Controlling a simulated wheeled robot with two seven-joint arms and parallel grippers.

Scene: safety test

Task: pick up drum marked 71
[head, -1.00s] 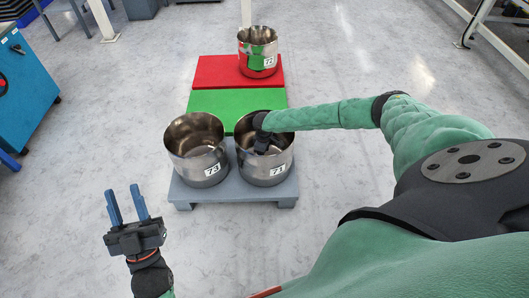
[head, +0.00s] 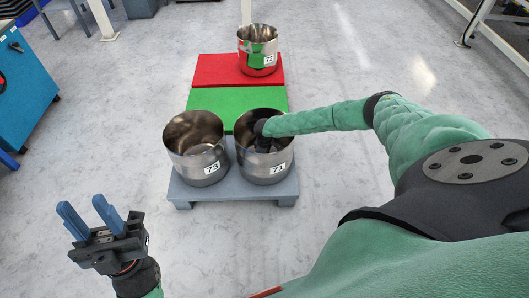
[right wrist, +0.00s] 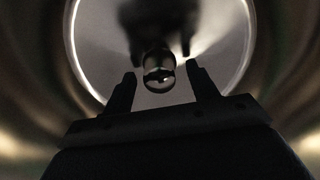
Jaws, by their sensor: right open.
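The steel drum marked 71 (head: 254,172) stands upright and open-topped on the right half of a grey pallet (head: 236,196). My right arm reaches in from the right, and my right gripper is inside this drum, its fingertips hidden in the head view. In the right wrist view the right gripper (right wrist: 160,76) is open, its dark fingers either side of a small shiny rounded knob (right wrist: 158,82) inside the drum. I cannot tell whether they touch it. My left gripper (head: 82,206) is open and empty, low at the left over bare floor.
A drum marked 73 (head: 190,164) stands just left of it on the pallet. A drum marked 72 (head: 256,60) stands on a red platform (head: 215,70). A green platform (head: 225,102) lies between. A blue cabinet (head: 25,80) stands at far left. The floor to the right is clear.

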